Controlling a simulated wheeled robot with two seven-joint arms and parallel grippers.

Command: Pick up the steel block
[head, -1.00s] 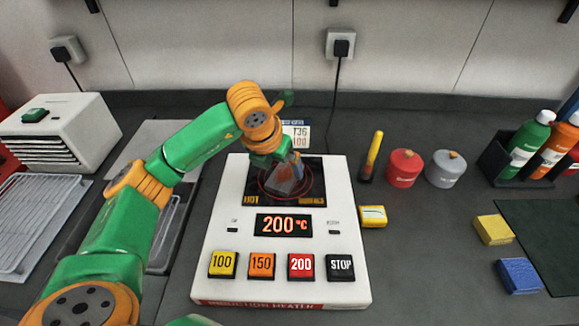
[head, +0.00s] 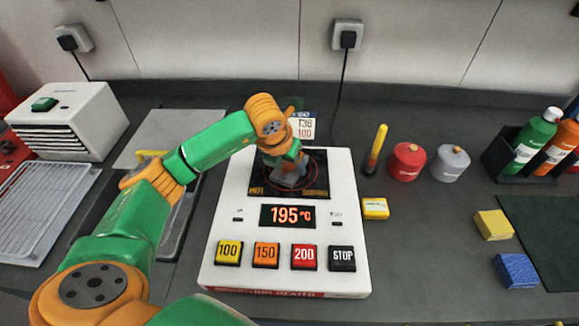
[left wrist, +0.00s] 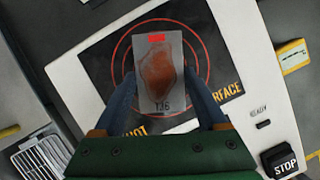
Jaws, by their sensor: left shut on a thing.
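The steel block (left wrist: 160,78) is a grey plate-like piece with a brown patch, a red mark and the label T36. It sits between the two fingers of my left gripper (left wrist: 158,90), which is shut on it. In the head view the left gripper (head: 290,168) points down over the black hot surface of the white induction heater (head: 220,225), and the block (head: 287,180) shows partly below it. I cannot tell whether the block touches the surface. The heater display (head: 287,215) reads 195 °C. My right gripper is not in view.
A T36 100 card (head: 306,127) stands behind the heater. A slotted white box (head: 75,115) and wire rack (head: 45,205) are left.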

